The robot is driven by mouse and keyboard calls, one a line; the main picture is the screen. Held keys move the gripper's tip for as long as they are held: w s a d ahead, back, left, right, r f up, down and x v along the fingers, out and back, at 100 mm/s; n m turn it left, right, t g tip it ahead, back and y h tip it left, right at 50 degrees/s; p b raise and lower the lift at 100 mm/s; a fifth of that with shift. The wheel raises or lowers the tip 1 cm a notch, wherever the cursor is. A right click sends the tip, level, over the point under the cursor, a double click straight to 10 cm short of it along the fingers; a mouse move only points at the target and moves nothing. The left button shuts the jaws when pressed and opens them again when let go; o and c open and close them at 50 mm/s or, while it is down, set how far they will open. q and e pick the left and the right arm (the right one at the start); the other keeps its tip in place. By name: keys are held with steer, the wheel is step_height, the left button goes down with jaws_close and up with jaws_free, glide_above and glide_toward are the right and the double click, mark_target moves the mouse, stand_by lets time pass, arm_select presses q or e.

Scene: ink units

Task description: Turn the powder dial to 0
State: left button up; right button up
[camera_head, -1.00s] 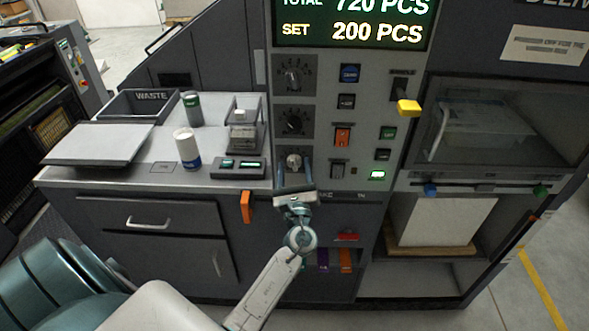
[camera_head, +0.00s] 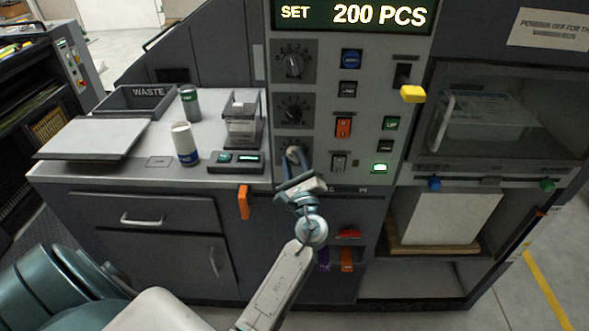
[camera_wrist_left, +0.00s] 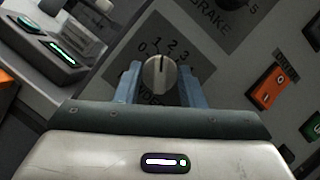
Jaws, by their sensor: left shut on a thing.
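The powder dial (camera_head: 292,152) is the lowest of three knobs in a column on the grey machine panel. In the left wrist view the silver knob (camera_wrist_left: 160,73) has a dark pointer line aimed roughly between the printed 1 and 2; the 0 is to its left. The label below is partly hidden by my fingers. My left gripper (camera_head: 296,163) is shut on the knob, with a blue finger on each side in the wrist view (camera_wrist_left: 160,82). My right gripper is in neither view.
Two other dials (camera_head: 293,65) (camera_head: 292,110) sit above. Switches and lit buttons (camera_head: 380,167) are to the right, with a yellow lever (camera_head: 412,94). An orange handle (camera_head: 244,202) sticks out below.

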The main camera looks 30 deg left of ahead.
arm_select(q)
steer(key=n+g+b, duration=0.1)
steer(key=n, duration=0.2)
steer(key=shift+f+n+g+b, duration=0.1)
steer(key=shift+n+g+b, duration=0.2)
steer(key=shift+n+b, duration=0.1)
steer(key=n+g, duration=0.1)
steer(key=n, duration=0.1)
steer(key=shift+d+n+y+b, duration=0.1)
steer(key=shift+n+y+b, duration=0.2)
steer(key=shift+n+b, duration=0.1)
steer(key=shift+r+n+g, duration=0.2)
steer(key=shift+n+g, duration=0.3)
steer(key=shift+n, duration=0.5)
steer(key=shift+b, duration=0.3)
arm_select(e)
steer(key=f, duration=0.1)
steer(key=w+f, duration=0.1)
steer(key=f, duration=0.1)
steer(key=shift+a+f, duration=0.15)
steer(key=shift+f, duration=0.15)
arm_select(q)
steer(key=shift+n, duration=0.3)
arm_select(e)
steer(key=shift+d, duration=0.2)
arm_select(q)
steer(key=o, duration=1)
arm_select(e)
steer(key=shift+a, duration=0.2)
